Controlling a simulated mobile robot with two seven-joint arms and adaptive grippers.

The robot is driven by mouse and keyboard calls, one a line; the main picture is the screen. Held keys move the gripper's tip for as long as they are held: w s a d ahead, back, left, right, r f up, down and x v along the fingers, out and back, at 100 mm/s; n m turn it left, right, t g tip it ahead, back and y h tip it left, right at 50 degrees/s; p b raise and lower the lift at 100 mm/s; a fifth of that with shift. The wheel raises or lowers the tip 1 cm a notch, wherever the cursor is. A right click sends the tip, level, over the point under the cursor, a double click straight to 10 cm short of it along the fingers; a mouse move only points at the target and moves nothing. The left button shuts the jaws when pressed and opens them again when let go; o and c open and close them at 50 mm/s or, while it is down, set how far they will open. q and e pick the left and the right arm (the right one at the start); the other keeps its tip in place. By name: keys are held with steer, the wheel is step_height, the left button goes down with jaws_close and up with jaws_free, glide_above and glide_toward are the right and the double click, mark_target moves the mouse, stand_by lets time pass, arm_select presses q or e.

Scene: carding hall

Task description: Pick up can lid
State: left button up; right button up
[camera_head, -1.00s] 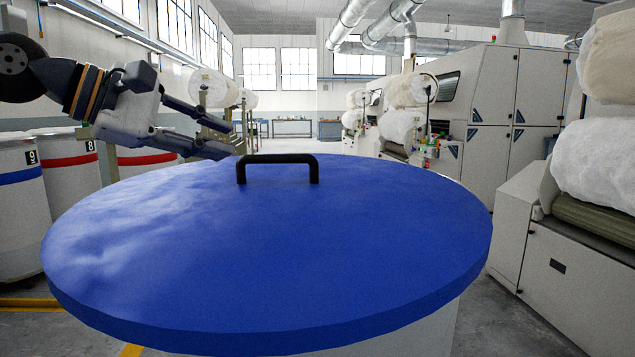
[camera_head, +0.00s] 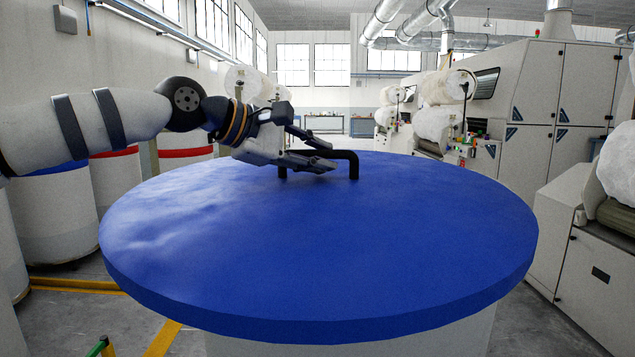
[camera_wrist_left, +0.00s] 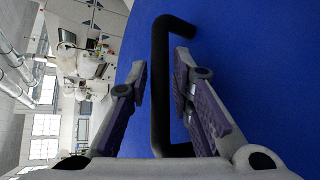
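The can lid (camera_head: 330,240) is a large round blue disc on top of a pale can (camera_head: 350,345). A black bar handle (camera_head: 345,154) stands on the lid toward its far side. My left gripper (camera_head: 333,156) reaches in from the left at the handle. In the left wrist view the handle (camera_wrist_left: 160,85) passes between the two open fingers (camera_wrist_left: 158,90), and a gap shows on the left finger's side. The fingers do not appear closed on it. My right gripper is not in view.
Several pale cans with red or blue bands (camera_head: 62,220) stand at the left. White carding machines (camera_head: 560,95) with rolls line the right. Yellow floor markings (camera_head: 75,285) show at lower left. Open floor lies between can and machine.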

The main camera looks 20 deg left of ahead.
arm_select(q)
jaws_close()
steer(key=shift+r, duration=0.1)
steer(key=shift+r, duration=0.1)
